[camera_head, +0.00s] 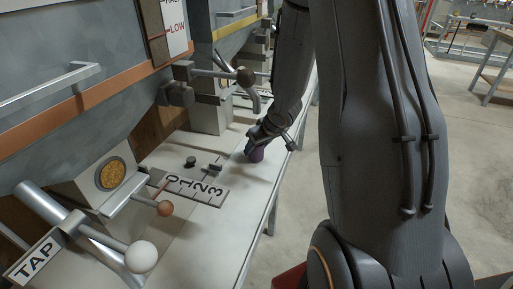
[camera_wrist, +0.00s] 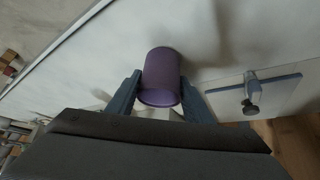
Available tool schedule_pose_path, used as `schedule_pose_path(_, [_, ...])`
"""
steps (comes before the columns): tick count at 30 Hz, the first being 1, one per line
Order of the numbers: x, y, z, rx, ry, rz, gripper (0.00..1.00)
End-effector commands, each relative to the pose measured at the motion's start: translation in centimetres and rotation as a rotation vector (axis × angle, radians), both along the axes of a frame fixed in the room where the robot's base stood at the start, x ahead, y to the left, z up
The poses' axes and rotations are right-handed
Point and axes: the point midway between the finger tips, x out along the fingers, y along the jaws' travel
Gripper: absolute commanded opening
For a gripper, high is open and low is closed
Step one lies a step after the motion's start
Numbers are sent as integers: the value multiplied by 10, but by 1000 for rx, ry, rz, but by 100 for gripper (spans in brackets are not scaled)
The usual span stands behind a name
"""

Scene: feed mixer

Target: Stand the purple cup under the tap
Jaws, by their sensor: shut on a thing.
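The purple cup (camera_wrist: 161,76) is between the two fingers of my gripper (camera_wrist: 158,100) in the wrist view. My gripper is shut on it. The tap, with a white ball handle (camera_head: 141,257) and a sign (camera_head: 34,260) reading TAP, is at the lower left of the head view, well apart from the cup. The tap's outlet cannot be made out.
A grey scale plate (camera_head: 190,187) marked 0 to 3 lies between the cup and the tap. A lever with a brown knob (camera_head: 165,208) and a small black knob (camera_head: 190,162) are near it. The white bench (camera_head: 213,232) has bare room along its front edge.

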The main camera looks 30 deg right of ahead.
Motion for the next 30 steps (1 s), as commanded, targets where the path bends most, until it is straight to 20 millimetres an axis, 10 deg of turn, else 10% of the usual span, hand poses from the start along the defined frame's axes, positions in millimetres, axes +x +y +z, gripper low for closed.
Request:
schedule_pose_path(5, [0, 0, -4, 0, 0, 0, 25])
schedule_pose_path(6, [0, 0, -3, 0, 0, 0, 50])
schedule_pose_path(9, [0, 0, -3, 0, 0, 0, 65])
schedule_pose_path(20, [0, 0, 1, 0, -1, 0, 65])
schedule_pose_path(30, [-32, -5, 53, -1, -2, -1, 65])
